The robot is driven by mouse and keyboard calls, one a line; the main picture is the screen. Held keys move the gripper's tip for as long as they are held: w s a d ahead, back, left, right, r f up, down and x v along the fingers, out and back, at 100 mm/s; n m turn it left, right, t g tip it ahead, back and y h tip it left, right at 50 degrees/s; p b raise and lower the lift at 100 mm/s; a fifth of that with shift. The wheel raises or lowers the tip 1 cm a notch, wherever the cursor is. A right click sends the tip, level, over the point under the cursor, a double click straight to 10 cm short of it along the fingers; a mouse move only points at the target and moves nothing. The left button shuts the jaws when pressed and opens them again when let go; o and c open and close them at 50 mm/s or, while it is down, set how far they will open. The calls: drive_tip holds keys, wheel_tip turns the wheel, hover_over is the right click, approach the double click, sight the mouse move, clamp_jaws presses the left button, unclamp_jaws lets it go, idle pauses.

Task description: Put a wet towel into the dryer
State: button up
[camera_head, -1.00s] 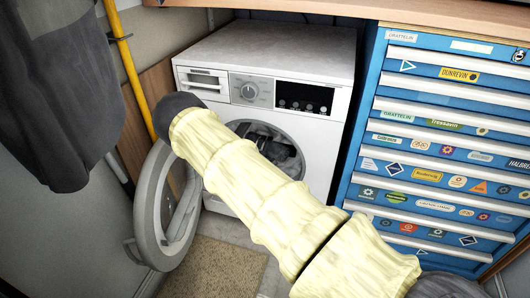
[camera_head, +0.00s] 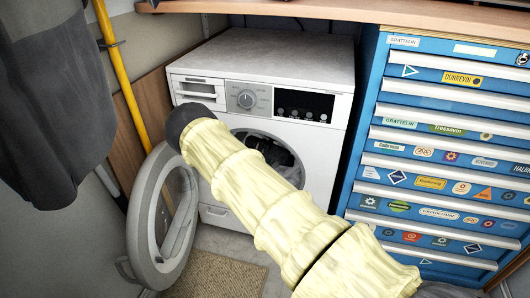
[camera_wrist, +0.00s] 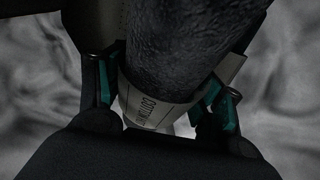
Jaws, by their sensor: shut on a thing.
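The white dryer (camera_head: 215,192) stands at the back, its round door (camera_head: 148,225) swung open to the left. Its dark drum opening (camera_head: 262,143) is partly covered by my arm, with dark grey shapes inside that I cannot identify. My gripper is hidden in the head view. In the wrist view, my gripper (camera_wrist: 160,92) is shut around a dark grey, rough-textured rolled towel (camera_wrist: 180,40). A pale paper band with printed letters (camera_wrist: 150,106) wraps the towel between the teal-edged fingers. I cannot tell whether the towel is wet.
A blue drawer chest (camera_head: 440,152) covered in stickers stands right of the dryer. A wooden worktop (camera_head: 330,10) runs above. A dark garment (camera_head: 55,100) hangs at left beside a yellow pole (camera_head: 118,70). A beige mat (camera_head: 215,278) lies on the floor.

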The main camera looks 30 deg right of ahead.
drive_tip(key=shift+s+d+f+b, duration=0.15)
drive_tip(key=shift+d+f+b, duration=0.1)
drive_tip(key=shift+f, duration=0.25)
drive_tip(key=shift+s+d+f+b, duration=0.1)
drive_tip(key=shift+d+f+b, duration=0.15)
drive_tip(key=shift+f, duration=0.25)
drive_tip(key=shift+a+f+b, duration=0.1)
drive_tip(key=shift+f+b, duration=0.65)
drive_tip(key=shift+f, duration=0.4)
drive_tip(key=o, duration=1.2)
drive_tip(key=shift+c, duration=0.2)
drive_tip(key=shift+r, duration=0.1)
wheel_tip(320, 180, up, 10)
drive_tip(key=shift+f, duration=0.1)
